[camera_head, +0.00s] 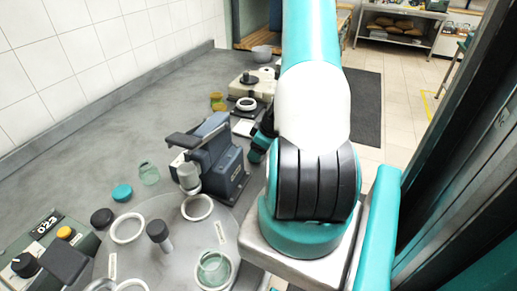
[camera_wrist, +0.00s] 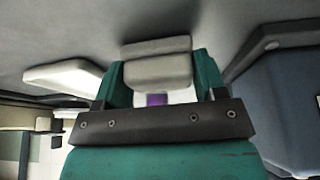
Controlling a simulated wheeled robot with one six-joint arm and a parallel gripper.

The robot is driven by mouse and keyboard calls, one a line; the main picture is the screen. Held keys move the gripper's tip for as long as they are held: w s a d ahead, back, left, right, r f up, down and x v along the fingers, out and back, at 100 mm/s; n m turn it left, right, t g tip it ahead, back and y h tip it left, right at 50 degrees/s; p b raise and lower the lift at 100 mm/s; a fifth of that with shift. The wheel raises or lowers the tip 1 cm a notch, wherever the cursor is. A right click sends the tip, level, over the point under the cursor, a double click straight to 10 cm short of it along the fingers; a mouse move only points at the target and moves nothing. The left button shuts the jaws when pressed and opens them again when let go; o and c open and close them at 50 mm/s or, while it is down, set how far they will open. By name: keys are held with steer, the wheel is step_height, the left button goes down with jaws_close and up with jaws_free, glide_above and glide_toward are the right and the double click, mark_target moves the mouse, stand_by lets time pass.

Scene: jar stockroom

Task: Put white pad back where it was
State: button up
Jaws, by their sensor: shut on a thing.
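My gripper (camera_wrist: 157,72) has its teal fingers on both sides of a pale off-white pad (camera_wrist: 157,60) in the wrist view and is shut on it. The pad has a grooved or stepped face, and a small purple patch shows just below it. A grey surface lies beyond the pad; I cannot tell whether they touch. In the head view, my arm hides most of the gripper; a teal part (camera_head: 257,150) shows right of the blue-grey press (camera_head: 219,165). The pad cannot be made out there.
The blue-grey machine body (camera_wrist: 285,100) is close on the right in the wrist view, and a flat whitish piece (camera_wrist: 65,77) lies left. A round plate (camera_head: 180,240) with rings and a glass jar (camera_head: 214,268) stands in front. The worktop's left-back part is clear.

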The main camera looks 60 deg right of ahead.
steer(key=shift+f, duration=0.1)
steer(key=o, duration=1)
steer(key=shift+c, duration=0.2)
steer(key=shift+r, duration=0.2)
steer(key=b+v, duration=0.1)
steer(key=v, duration=1.1)
